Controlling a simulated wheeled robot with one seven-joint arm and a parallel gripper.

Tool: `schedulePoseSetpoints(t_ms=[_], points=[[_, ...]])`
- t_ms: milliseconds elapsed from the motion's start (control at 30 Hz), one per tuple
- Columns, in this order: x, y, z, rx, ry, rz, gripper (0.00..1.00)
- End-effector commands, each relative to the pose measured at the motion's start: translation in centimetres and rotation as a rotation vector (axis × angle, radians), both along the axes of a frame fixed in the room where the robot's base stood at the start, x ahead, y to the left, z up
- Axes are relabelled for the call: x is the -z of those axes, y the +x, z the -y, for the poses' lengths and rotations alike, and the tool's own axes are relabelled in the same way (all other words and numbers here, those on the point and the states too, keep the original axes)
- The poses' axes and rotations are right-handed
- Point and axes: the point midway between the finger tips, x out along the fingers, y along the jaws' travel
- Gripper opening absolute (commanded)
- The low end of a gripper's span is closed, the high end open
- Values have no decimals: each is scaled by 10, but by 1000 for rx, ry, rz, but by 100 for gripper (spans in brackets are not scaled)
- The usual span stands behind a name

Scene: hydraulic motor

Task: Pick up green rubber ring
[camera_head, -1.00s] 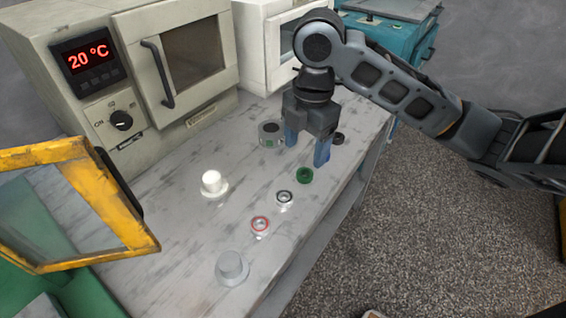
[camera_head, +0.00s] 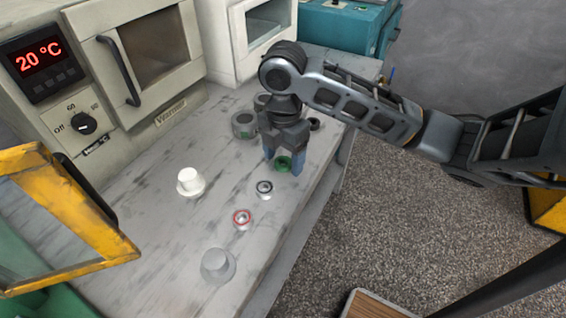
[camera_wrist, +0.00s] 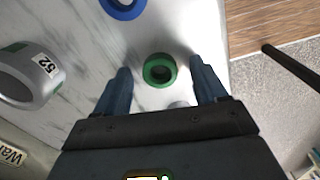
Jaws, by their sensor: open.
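The green rubber ring (camera_head: 283,164) lies flat on the grey workbench (camera_head: 170,240), near its right edge. In the wrist view the ring (camera_wrist: 160,70) shows whole, with its dark hole facing up. My gripper (camera_head: 283,160) is just above the ring, pointing down with its blue fingers on either side. In the wrist view my gripper (camera_wrist: 163,80) is open and empty, with the ring between the fingertips, slightly ahead of them. Whether the fingertips reach down to the ring's height I cannot tell.
A black-and-silver ring (camera_head: 264,187), a red-rimmed ring (camera_head: 242,217), a white knob-like part (camera_head: 190,181) and a grey flanged part (camera_head: 217,265) stand nearby. Grey cylinders (camera_head: 244,124) and a small black ring (camera_head: 314,124) are behind. A blue ring (camera_wrist: 124,5) shows in the wrist view. Ovens line the back.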

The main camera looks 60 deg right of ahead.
Motion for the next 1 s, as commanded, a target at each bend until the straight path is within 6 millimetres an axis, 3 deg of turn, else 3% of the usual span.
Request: schedulePoseSetpoints(t_ms=[100,700,1000], points=[[0,0,0,0,0,0,70],[0,0,0,0,0,0,12],[-2,0,0,0,0,1,12]])
